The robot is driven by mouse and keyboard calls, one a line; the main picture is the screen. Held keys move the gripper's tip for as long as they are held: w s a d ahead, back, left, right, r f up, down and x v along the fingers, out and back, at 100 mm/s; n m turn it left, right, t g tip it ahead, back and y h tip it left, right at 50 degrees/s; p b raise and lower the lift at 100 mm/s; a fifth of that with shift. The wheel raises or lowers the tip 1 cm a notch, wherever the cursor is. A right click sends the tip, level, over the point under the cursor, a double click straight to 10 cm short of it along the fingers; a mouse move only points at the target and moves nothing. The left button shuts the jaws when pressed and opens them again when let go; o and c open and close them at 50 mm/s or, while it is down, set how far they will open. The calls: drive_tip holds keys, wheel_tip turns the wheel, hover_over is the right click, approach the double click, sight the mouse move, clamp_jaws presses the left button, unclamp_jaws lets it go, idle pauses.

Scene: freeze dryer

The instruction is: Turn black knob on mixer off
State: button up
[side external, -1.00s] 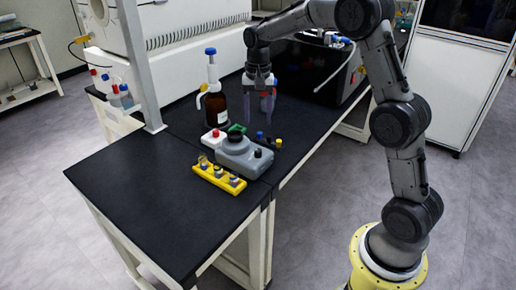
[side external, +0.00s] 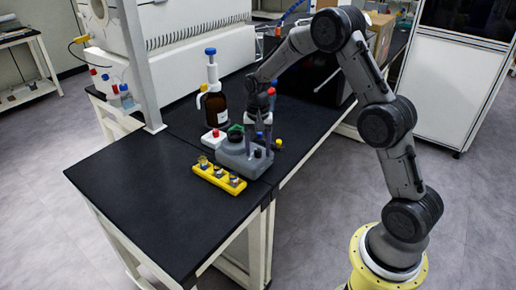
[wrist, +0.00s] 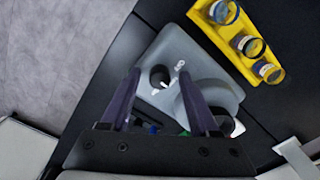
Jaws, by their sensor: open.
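The grey mixer (side external: 238,160) stands on the black bench, and its body also shows in the wrist view (wrist: 190,48). Its black knob (side external: 258,153) is on the top near the right end. In the wrist view the knob (wrist: 158,76) lies between my fingertips, with white marks beside it. My gripper (side external: 258,139) is open, pointing down just above the knob end. In the wrist view its two dark fingers (wrist: 159,77) appear on either side of the knob. I cannot tell whether they touch it. Part of the mixer's round top is hidden behind a finger.
A yellow rack (side external: 207,172) with several small vials stands close in front of the mixer. A brown bottle (side external: 216,110) with a blue-topped dispenser stands behind it. The bench's left front is clear.

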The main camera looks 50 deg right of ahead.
drive_tip(key=shift+c, duration=0.2)
clamp_jaws()
drive_tip(key=shift+n, duration=0.3)
drive_tip(key=n, duration=0.5)
drive_tip(key=shift+r+n, duration=0.1)
drive_tip(key=shift+n, duration=0.3)
drive_tip(key=n, duration=0.5)
drive_tip(key=shift+n, duration=0.4)
drive_tip(key=shift+o, duration=0.2)
unclamp_jaws()
